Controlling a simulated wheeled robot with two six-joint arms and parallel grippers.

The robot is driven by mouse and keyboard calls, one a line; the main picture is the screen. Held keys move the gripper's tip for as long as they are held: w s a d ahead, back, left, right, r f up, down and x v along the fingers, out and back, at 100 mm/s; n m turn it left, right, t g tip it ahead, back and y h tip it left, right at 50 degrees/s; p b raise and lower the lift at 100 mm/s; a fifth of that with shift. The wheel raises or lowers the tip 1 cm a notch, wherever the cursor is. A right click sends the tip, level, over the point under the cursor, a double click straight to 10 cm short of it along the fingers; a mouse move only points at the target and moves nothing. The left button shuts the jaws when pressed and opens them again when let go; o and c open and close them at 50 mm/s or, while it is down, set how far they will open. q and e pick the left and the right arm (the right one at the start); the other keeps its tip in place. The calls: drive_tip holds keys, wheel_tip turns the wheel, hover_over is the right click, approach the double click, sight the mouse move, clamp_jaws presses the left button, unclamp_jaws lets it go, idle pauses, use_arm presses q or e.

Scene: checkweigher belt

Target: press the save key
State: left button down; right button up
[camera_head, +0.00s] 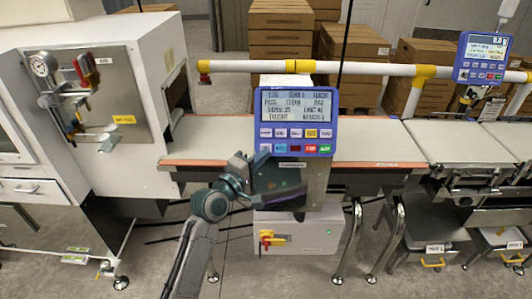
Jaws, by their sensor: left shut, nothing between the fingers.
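The blue control panel (332,116) stands on a post in front of the belt, with a lit screen (297,106) above two rows of keys. The upper row has pale keys and a yellow key (311,133). The lower row has a red key (311,149) and a green key (326,149) at its right end. The key labels are too small for me to tell which is save. My left gripper (262,157) is shut and empty at the panel's lower left corner, by the lower row's left end. I cannot tell whether it touches. My right gripper is not in view.
A grey box with a red and yellow switch (267,238) hangs below the panel. The belt (372,142) runs behind it. A white cabinet (95,100) stands at left, a second blue panel (483,58) at upper right. A white and yellow rail (350,68) crosses behind.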

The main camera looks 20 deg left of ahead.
sight(270, 145)
use_arm(q)
drive_tip(key=shift+w+a+f+b, duration=0.25)
drive_tip(key=shift+w+f+b, duration=0.2)
drive_tip(key=shift+w, duration=0.4)
drive_tip(key=shift+w+a+f+b, duration=0.2)
drive_tip(key=shift+w+f+b, duration=0.3)
drive_tip(key=shift+w, duration=0.3)
drive_tip(key=shift+w+a+f+b, duration=0.25)
drive_tip(key=shift+w+f+b, duration=0.2)
drive_tip(key=shift+w, duration=0.4)
drive_tip(key=shift+w, duration=0.1)
drive_tip(key=shift+w+a+f, duration=0.1)
drive_tip(key=shift+w+f, duration=0.05)
drive_tip(key=shift+w, duration=0.1)
drive_tip(key=shift+w+a+f+b, duration=0.1)
drive_tip(key=shift+w+f+b, duration=0.1)
drive_tip(key=shift+w+b, duration=0.1)
idle(0.8)
drive_tip(key=shift+s+d+r+p, duration=0.2)
drive_tip(key=shift+s+r+p, duration=0.2)
drive_tip(key=shift+s+p, duration=0.35)
